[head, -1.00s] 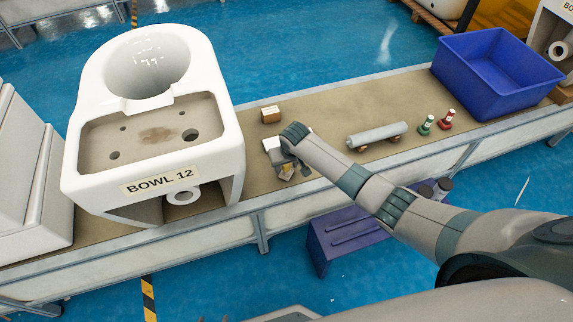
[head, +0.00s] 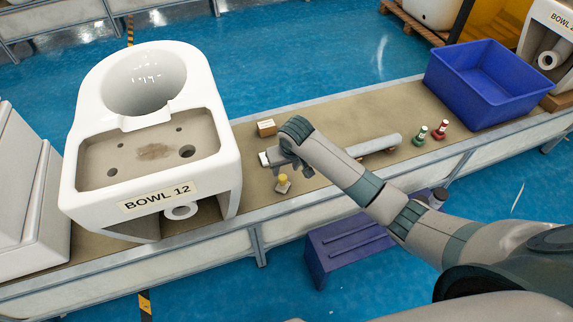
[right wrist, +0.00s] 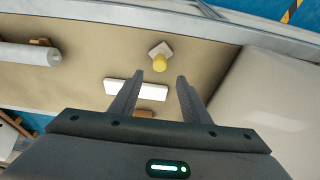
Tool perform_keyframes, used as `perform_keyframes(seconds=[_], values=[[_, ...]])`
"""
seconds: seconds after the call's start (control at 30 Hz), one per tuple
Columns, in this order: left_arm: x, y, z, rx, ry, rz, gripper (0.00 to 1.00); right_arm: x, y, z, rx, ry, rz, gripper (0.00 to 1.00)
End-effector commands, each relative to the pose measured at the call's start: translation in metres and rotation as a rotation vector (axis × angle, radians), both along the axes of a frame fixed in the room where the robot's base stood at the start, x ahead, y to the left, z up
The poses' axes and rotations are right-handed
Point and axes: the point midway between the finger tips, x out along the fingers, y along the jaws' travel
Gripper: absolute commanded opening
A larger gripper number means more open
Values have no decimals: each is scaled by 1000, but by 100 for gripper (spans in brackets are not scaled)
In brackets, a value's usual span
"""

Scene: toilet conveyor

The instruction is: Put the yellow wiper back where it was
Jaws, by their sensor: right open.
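The yellow wiper (head: 283,181), a yellow knob on a small pale square base, stands on the brown conveyor belt (head: 345,115) right of the BOWL 12 toilet. My right gripper (head: 290,165) is over the belt just behind the wiper, apart from it. In the right wrist view, the fingers (right wrist: 158,82) are open with nothing between them, and the wiper (right wrist: 160,61) stands upright beyond the fingertips. A flat white block (right wrist: 136,89) lies beside the left finger, partly hidden by it. My left gripper is not in view.
The toilet BOWL 12 (head: 150,130) stands left of the wiper. A grey roll (head: 375,145), green bottle (head: 420,135), red bottle (head: 440,130) and blue bin (head: 490,95) lie farther right.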

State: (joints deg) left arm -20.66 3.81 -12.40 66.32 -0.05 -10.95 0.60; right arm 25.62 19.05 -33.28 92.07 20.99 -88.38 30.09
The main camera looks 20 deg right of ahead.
Motion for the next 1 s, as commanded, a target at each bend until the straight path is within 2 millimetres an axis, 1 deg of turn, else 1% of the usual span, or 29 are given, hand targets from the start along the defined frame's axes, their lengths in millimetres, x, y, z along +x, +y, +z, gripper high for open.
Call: perform_keyframes(seconds=[0.03, 0.1, 0.23, 0.83, 0.93, 1.0], values=[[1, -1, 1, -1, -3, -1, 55, -1, 0, 5, 0, -1, 0, 43], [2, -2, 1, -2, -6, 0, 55, -3, -1, 10, 0, -1, -1, 43], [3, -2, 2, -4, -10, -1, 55, -5, -1, 14, -1, 0, -1, 43], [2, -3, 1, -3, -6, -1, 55, -5, 0, 14, 0, 0, 0, 43], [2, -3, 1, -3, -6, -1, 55, -6, 3, 12, 9, -9, 7, 43], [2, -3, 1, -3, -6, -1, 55, -7, 10, 10, 25, -28, 19, 43]])
